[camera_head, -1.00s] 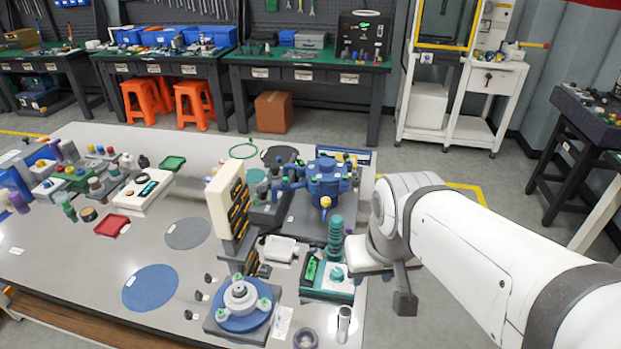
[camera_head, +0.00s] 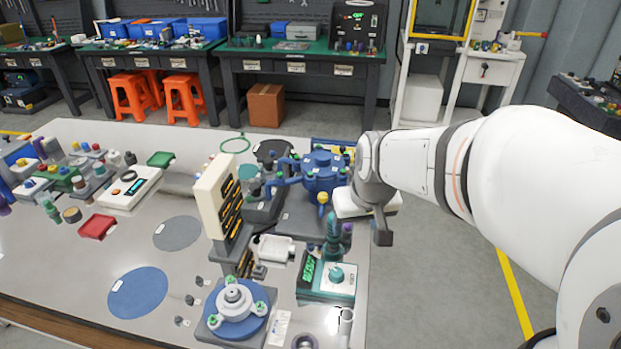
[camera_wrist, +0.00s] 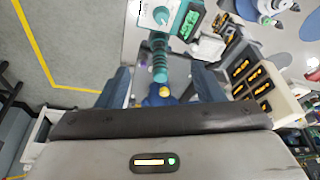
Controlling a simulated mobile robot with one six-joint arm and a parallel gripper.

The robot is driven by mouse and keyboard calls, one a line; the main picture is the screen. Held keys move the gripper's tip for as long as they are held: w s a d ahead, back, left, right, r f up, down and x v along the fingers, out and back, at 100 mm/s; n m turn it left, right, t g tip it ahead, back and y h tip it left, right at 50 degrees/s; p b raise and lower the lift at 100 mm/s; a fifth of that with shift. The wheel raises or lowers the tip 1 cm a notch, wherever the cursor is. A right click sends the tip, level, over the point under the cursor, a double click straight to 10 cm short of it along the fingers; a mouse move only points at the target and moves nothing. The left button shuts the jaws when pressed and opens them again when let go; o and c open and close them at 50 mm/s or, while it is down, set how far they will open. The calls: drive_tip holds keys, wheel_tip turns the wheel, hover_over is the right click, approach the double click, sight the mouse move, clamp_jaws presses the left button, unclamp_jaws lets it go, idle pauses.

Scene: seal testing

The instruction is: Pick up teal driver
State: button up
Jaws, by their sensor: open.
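The teal driver (camera_head: 333,242) has a ribbed teal handle and stands upright behind a teal-and-white box with a green display (camera_head: 327,280). In the wrist view the driver (camera_wrist: 159,60) lies between the two fingers of my gripper (camera_wrist: 162,78), with clear space on both sides. The blue and yellow part beyond its near end is partly hidden by my gripper body. My gripper (camera_head: 382,232) is open and empty, and in the head view it is to the right of the driver, over the table's right edge.
A blue machine with arms (camera_head: 322,175) stands just behind the driver. A cream rack with yellow-marked slots (camera_head: 222,197) stands to the left. A blue round fixture (camera_head: 236,308) is in front. Free table surface lies around the blue disc (camera_head: 138,292).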

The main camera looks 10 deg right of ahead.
drive_tip(key=shift+n+t, duration=0.4)
drive_tip(key=shift+t, duration=0.1)
drive_tip(key=shift+w+f+b, duration=0.45)
drive_tip(key=shift+w+f, duration=2.5)
drive_tip(key=shift+f, duration=0.25)
drive_tip(key=shift+w+f+b, duration=0.5)
drive_tip(key=shift+w+f, duration=2.5)
drive_tip(key=shift+f, duration=0.25)
drive_tip(key=shift+w+f+b, duration=0.45)
drive_tip(key=shift+w+f, duration=2.5)
drive_tip(key=shift+f, duration=0.25)
drive_tip(key=shift+c, duration=0.2)
drive_tip(key=shift+r, duration=0.1)
drive_tip(key=c, duration=1.2)
